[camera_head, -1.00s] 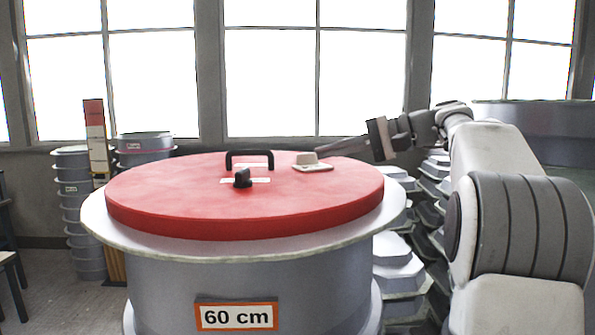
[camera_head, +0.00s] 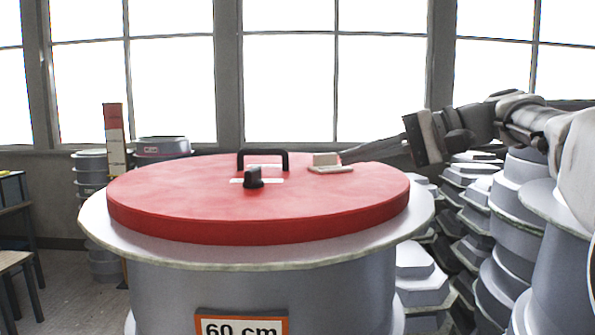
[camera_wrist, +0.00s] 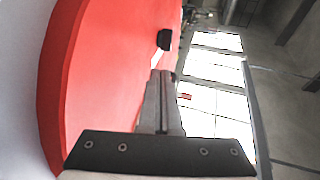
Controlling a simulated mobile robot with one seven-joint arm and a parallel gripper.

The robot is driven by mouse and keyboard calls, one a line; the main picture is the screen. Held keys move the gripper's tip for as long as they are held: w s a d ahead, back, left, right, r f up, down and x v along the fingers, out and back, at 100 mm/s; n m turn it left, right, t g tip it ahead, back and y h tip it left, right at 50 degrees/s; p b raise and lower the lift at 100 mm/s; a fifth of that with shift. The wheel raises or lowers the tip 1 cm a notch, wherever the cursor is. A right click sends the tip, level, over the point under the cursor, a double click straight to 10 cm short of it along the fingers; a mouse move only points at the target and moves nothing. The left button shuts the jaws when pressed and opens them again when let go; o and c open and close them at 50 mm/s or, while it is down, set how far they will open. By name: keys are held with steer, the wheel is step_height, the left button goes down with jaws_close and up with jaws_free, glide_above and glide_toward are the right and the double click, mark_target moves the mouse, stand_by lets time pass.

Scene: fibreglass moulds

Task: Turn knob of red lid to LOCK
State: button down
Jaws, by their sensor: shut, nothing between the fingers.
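The round red lid (camera_head: 180,205) lies on a wide grey mould in the head view. A small black knob (camera_head: 254,177) stands near the lid's middle, with white label strips beside it. A black bar handle (camera_head: 263,155) is fixed behind the knob. My gripper (camera_head: 345,155) reaches in from the right, low over the lid's right rear part, to the right of the knob and apart from it. Its fingers are shut and empty. In the wrist view the shut fingers (camera_wrist: 163,78) point along the red lid (camera_wrist: 110,70), with a black part (camera_wrist: 164,40) ahead; I cannot tell whether it is the knob or handle.
A pale block on a small plate (camera_head: 330,163) sits on the lid beside my fingertips; whether they touch is unclear. The mould's pale flange (camera_head: 415,215) surrounds the lid. Stacked moulds (camera_head: 480,205) stand at right, and more (camera_head: 92,170) at back left.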

steer(key=p, duration=0.2)
glide_toward(271, 182)
steer(key=a, duration=0.3)
steer(key=s+a, duration=0.1)
steer(key=a, duration=0.2)
steer(key=shift+s+r, duration=0.1)
steer(key=shift+s, duration=0.05)
steer(key=shift+a, duration=0.85)
steer(key=shift+w+n+g+p, duration=0.5)
steer(key=shift+n+g+p, duration=0.2)
steer(key=shift+g, duration=0.2)
steer(key=shift+w, duration=0.15)
steer(key=shift+w+a+p, duration=0.4)
steer(key=shift+w+p, duration=0.1)
steer(key=shift+w, duration=0.2)
steer(key=shift+w+a, duration=0.45)
steer(key=shift+a, duration=0.05)
stand_by(0.4)
